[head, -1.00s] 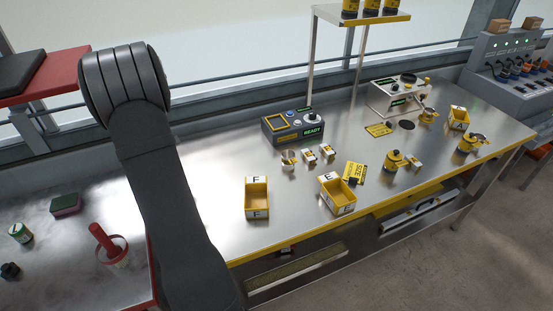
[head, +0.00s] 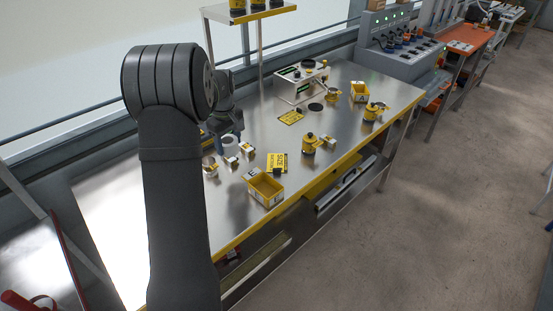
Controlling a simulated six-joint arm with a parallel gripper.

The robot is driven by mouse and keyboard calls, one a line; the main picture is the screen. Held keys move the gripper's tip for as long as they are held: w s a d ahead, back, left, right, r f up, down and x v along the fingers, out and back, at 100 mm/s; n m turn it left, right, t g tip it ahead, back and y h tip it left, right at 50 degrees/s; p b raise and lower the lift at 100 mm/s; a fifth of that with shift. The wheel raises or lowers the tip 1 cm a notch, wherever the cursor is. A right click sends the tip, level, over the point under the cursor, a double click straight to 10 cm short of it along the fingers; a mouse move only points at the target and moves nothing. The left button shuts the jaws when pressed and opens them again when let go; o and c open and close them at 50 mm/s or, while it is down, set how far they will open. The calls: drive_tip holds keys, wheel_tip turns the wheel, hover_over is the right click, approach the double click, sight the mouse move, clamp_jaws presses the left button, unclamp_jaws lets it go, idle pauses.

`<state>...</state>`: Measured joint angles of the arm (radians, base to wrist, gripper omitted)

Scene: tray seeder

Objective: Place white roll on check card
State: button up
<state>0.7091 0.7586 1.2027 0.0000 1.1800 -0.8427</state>
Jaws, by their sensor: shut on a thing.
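The check card (head: 279,158) is a yellow card with black print, lying on the steel bench in the middle of the head view. A small dark object sits at its front edge. My gripper (head: 231,135) is partly hidden behind my own arm link, above the bench to the left of the card. It is shut on what looks like the white roll (head: 229,143), a small pale cylinder. The roll is apart from the card. Its underside and the jaws are too small to make out clearly.
Small white-and-yellow pieces (head: 247,149) and a cup (head: 210,168) stand near the gripper. A yellow bin (head: 266,189) stands in front of the card. A yellow-black canister (head: 309,145) is to its right. Another yellow card (head: 291,117) lies farther back.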

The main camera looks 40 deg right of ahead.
drive_tip(key=s+d+r+m, duration=0.2)
drive_tip(key=s+d+m, duration=0.3)
drive_tip(key=s+d, duration=1.25)
hover_over(278, 163)
wheel_tip(278, 163, down, 7)
drive_tip(key=shift+s+f, duration=0.1)
drive_tip(key=shift+f, duration=2)
drive_tip(key=shift+a+f, duration=0.1)
drive_tip(key=shift+f, duration=0.05)
drive_tip(key=o, duration=1)
